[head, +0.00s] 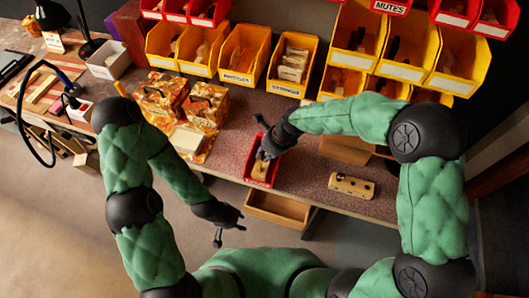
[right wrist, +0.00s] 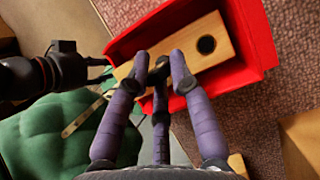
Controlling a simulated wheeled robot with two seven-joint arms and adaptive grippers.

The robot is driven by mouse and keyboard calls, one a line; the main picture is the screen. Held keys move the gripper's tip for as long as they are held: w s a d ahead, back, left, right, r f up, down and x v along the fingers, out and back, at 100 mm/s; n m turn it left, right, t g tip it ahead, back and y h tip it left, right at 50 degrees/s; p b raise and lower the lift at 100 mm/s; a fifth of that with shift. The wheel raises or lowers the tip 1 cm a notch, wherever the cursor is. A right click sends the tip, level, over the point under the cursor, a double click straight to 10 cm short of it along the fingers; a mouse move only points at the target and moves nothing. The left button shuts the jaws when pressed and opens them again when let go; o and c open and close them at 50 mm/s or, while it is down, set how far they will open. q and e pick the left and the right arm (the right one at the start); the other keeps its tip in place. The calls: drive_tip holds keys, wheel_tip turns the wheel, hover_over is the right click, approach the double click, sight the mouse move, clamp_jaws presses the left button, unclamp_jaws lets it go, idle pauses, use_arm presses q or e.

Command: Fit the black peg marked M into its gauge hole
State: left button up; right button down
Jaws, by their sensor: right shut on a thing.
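My right gripper (head: 264,149) is over a small red bin (head: 249,180) near the bench's front edge. In the right wrist view its purple fingers (right wrist: 160,62) close around a small dark piece (right wrist: 179,72), probably the black peg; no M mark is legible. Under it, a wooden block (right wrist: 222,22) lies tilted in the red bin (right wrist: 262,40), with a round dark spot (right wrist: 206,44), a hole or a peg's end. A pale wooden block with several dark holes (head: 351,186) lies on the bench to the right. My left gripper (head: 229,232) is empty, fingers apart, before the bench.
An open wooden drawer (head: 277,208) juts out below the bench edge. Yellow bins (head: 245,52) line the back, with red bins above. Patterned boxes (head: 160,97) stand left of the red bin. The speckled bench top (head: 310,178) is clear between the red bin and holed block.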

drive_tip(key=shift+r+p, duration=0.55)
drive_tip(key=shift+p, duration=0.1)
idle(1.0)
drive_tip(key=shift+r+p, duration=1.7)
drive_tip(key=shift+p, duration=0.2)
wheel_tip(320, 180, up, 7)
drive_tip(key=p, duration=0.6)
drive_tip(key=shift+p, duration=0.4)
